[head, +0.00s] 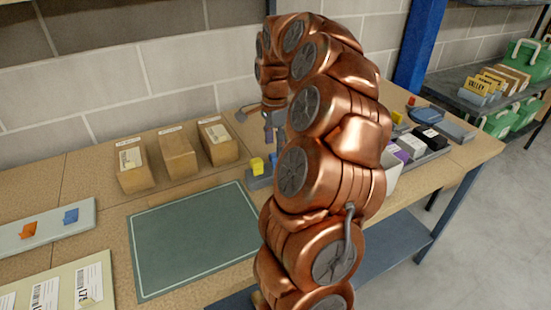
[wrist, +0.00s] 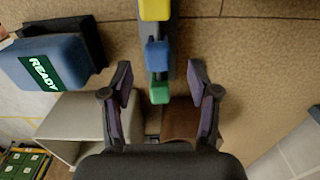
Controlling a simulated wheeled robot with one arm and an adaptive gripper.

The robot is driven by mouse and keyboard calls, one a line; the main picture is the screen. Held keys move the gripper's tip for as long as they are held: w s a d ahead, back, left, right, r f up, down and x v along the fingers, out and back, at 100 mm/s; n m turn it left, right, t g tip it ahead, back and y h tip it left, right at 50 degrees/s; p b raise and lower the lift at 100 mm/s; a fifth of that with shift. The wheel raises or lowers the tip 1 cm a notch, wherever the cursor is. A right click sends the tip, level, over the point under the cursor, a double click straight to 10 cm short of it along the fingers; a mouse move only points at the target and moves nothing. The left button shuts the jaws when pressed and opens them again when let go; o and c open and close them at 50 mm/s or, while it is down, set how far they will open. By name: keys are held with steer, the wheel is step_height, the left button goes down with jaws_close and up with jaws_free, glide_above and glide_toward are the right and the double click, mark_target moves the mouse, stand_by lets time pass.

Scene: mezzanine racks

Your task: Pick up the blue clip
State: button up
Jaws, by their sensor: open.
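In the wrist view a blue clip (wrist: 158,55) sits on a dark grey rail (wrist: 172,52), between a yellow clip (wrist: 155,9) and a green clip (wrist: 159,93). My gripper (wrist: 162,75) is open. Its two padded fingers are to the left and right of the row, apart from the clips, with the green clip between them and the blue clip just beyond the fingertips. In the head view my copper arm covers most of the rail. The yellow clip (head: 257,165) shows at the arm's left edge.
Three cardboard boxes (head: 177,155) stand along the wall. A green mat (head: 195,240) lies bare in front. A pale tray (head: 48,234) holds an orange and a blue piece at left. In the wrist view a blue item marked READY (wrist: 42,62) is left of my fingers.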

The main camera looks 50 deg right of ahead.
mark_target(276, 160)
steer(key=shift+s+f+p, duration=0.15)
steer(key=shift+f+p, duration=0.65)
steer(key=shift+f, duration=1.55)
steer(key=shift+c, duration=0.2)
steer(key=c, duration=0.9)
